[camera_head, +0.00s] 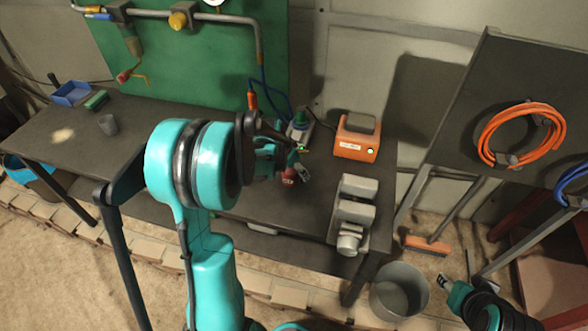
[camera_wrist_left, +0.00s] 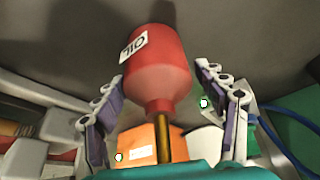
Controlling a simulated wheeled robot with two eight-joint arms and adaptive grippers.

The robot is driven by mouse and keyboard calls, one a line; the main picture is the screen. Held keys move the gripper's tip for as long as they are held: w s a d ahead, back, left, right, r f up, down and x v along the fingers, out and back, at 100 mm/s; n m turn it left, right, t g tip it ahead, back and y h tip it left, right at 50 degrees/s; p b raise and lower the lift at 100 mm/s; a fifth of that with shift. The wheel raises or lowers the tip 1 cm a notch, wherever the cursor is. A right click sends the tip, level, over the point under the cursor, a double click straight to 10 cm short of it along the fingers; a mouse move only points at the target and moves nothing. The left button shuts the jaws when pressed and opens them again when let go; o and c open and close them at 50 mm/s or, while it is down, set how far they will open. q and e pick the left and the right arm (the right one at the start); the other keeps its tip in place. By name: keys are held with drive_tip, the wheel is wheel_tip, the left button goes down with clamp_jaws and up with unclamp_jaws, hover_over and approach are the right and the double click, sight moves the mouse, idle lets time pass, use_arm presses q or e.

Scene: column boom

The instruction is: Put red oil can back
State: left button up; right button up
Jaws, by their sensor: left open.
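The red oil can (camera_wrist_left: 160,65) has a rounded body, a white OIL label and a brass spout. In the left wrist view it lies between the two fingers of my left gripper (camera_wrist_left: 163,78), with a gap on each side. Its spout points toward the palm. In the head view a small part of the red can (camera_head: 289,176) shows beside my left gripper (camera_head: 297,164), over the dark workbench (camera_head: 240,205). My left gripper is open. My right gripper (camera_head: 444,282) is at the lower right, far from the can; its finger opening is too small to judge.
An orange box (camera_head: 355,145) and a grey machine (camera_head: 352,215) stand on the bench to the right. A bucket (camera_head: 399,290) stands on the floor. The bench's left middle is clear.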

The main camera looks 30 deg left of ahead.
use_arm(q)
drive_tip(key=shift+r, duration=0.3)
drive_tip(key=p+v, duration=0.3)
drive_tip(key=v, duration=0.8)
drive_tip(key=shift+s+r+p, duration=0.25)
drive_tip(key=shift+p, duration=0.15)
drive_tip(key=s+d+r+n+t+y, duration=0.1)
drive_tip(key=s+d+r+n+t, duration=0.1)
drive_tip(key=s+d, duration=1.4)
wheel_tip(320, 180, up, 3)
drive_tip(key=shift+f+n+t, duration=0.1)
drive_tip(key=shift+n+t, duration=0.2)
drive_tip(key=shift+t, duration=0.2)
wheel_tip(320, 180, down, 4)
drive_tip(key=b, duration=0.4)
drive_tip(key=shift+f, duration=0.1)
drive_tip(key=shift+c, duration=0.2)
